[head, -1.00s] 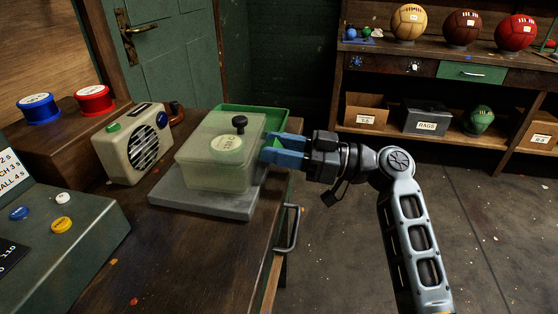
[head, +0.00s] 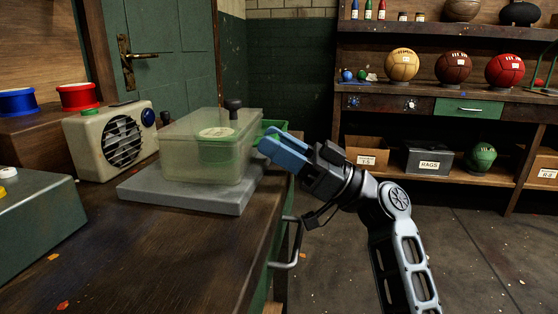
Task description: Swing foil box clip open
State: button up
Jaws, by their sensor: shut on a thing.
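The foil box (head: 205,165) is a translucent, pale green box. It has a round label and a dark knob (head: 233,103) on top, and stands on a grey slab (head: 190,197) on the workbench. My gripper (head: 264,146) is at the box's right side, its blue fingers slanting up and left towards the wall. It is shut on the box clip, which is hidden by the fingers. No gap between the lid and the box can be made out.
A cream radio (head: 108,140) stands to the left, and a grey-green machine (head: 35,222) at front left. A metal handle (head: 290,245) juts from the bench's right side. The floor to the right is clear.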

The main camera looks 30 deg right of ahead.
dwell(0.5)
jog(key=o, duration=0.9)
jog(key=v, duration=0.7)
jog(key=shift+s+d+f, duration=0.2)
jog(key=shift+d+f, duration=0.05)
jog(key=shift+f, duration=0.05)
